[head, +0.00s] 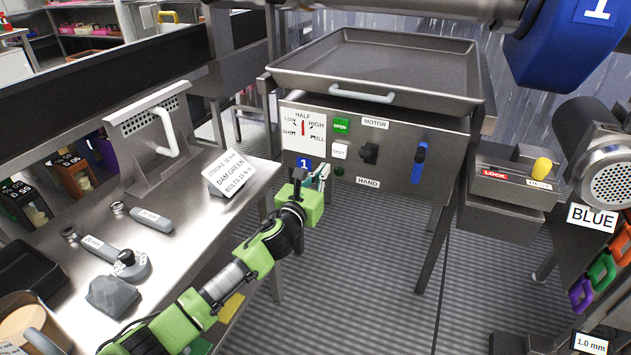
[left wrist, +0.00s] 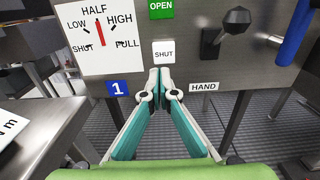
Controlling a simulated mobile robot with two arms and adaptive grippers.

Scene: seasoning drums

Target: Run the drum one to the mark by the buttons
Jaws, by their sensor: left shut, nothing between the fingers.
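The blue drum one (head: 570,45) hangs at the top right, only partly in view. The control panel (head: 400,180) carries a gauge (left wrist: 97,40) whose red needle points near HALF. A green OPEN button (head: 341,125) sits above a white SHUT button (head: 339,151); both also show in the left wrist view, OPEN (left wrist: 161,9) and SHUT (left wrist: 163,52). My left gripper (left wrist: 158,76) is shut and empty, its tips just below the SHUT button; I cannot tell whether they touch. It also shows in the head view (head: 325,172). My right gripper is not in view.
A black lever (head: 369,153) sits between the MOTOR and HAND labels, with a blue handle (head: 419,163) to its right. A LOCK box (head: 512,175) with a yellow knob stands further right. A metal bench (head: 190,255) with tools fills the left; a tray (head: 390,65) sits above the panel.

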